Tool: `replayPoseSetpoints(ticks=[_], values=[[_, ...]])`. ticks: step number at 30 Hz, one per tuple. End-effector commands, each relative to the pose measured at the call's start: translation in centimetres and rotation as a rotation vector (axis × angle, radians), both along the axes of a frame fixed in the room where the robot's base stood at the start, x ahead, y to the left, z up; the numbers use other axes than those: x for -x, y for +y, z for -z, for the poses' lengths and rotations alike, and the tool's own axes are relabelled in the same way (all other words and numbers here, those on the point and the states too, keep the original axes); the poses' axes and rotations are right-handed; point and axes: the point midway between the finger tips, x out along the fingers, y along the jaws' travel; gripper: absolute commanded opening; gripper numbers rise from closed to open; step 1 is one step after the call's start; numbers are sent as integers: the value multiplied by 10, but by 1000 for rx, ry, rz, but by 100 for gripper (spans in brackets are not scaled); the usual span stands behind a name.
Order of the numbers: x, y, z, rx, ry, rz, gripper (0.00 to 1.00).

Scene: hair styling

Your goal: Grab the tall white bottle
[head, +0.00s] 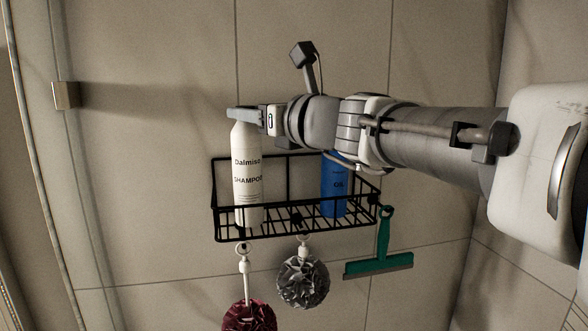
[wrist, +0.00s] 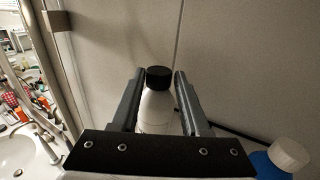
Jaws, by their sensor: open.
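The tall white bottle (head: 247,180), labelled as shampoo, stands upright in a black wire basket (head: 293,230) on the tiled wall. My gripper (head: 240,113) is at the bottle's top in the head view and hides its cap there. In the wrist view, the bottle's black cap (wrist: 158,77) and white shoulder (wrist: 157,110) sit between the two fingers of my gripper (wrist: 158,95). The fingers are open, with a gap visible on each side of the cap. The lower part of the bottle is hidden in the wrist view.
A blue bottle (head: 335,185) stands in the basket to the right; its white cap (wrist: 288,154) shows in the wrist view. A dark red pouf (head: 249,316), a grey pouf (head: 303,281) and a green squeegee (head: 379,258) hang below. A glass panel edge is at the left.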

Motion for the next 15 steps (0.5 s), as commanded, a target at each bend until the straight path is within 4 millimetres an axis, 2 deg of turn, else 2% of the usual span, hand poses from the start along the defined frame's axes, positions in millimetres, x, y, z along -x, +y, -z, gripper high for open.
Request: replayPoseSetpoints(ticks=[9,15], values=[[-30,28,-5,-1,2,-2,46],[-37,35,-5,1,1,0,46]])
